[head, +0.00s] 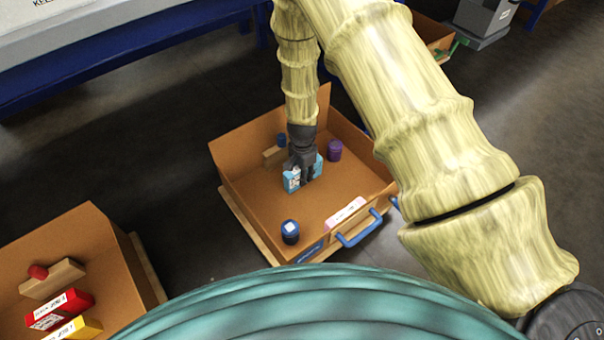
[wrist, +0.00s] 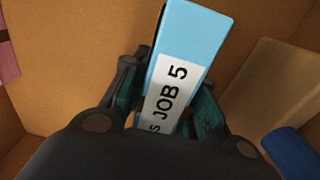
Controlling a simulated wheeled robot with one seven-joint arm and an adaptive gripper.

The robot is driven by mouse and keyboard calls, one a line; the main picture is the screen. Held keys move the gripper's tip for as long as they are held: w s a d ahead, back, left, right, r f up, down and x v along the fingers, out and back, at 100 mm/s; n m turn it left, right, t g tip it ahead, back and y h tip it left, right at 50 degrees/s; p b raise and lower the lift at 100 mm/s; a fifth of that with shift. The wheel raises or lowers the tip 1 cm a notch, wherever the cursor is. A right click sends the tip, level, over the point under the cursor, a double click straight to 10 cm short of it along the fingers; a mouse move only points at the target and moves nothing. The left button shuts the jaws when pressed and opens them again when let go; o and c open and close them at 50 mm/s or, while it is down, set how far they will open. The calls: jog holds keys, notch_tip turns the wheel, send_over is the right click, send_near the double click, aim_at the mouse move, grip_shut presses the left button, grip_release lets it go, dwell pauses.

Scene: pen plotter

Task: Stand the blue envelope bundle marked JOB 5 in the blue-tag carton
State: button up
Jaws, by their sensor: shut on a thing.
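The blue envelope bundle (wrist: 188,50) carries a white label reading JOB 5 in the wrist view. In the head view the bundle (head: 292,180) shows light blue on both sides of my gripper (head: 303,172). My gripper, also in the wrist view (wrist: 165,112), is shut on the bundle, with a finger on each side of it. The bundle is upright inside the blue-tag carton (head: 238,192), near its middle. The carton has a blue tag on its front and a blue handle (head: 360,232). Whether the bundle's bottom touches the carton floor is hidden.
In the carton are a blue-capped jar (head: 290,232), a purple cylinder (head: 334,150), and a wooden block (head: 273,155) with a small blue cylinder (head: 281,140) beside it. Another carton (head: 75,232) at the lower left holds a red bundle (head: 58,309) and a yellow bundle (head: 82,328).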

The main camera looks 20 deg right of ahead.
jog(key=o, duration=1.1)
jog(key=shift+r, duration=0.1)
notch_tip(320, 180, up, 12)
jog(key=p, duration=0.6)
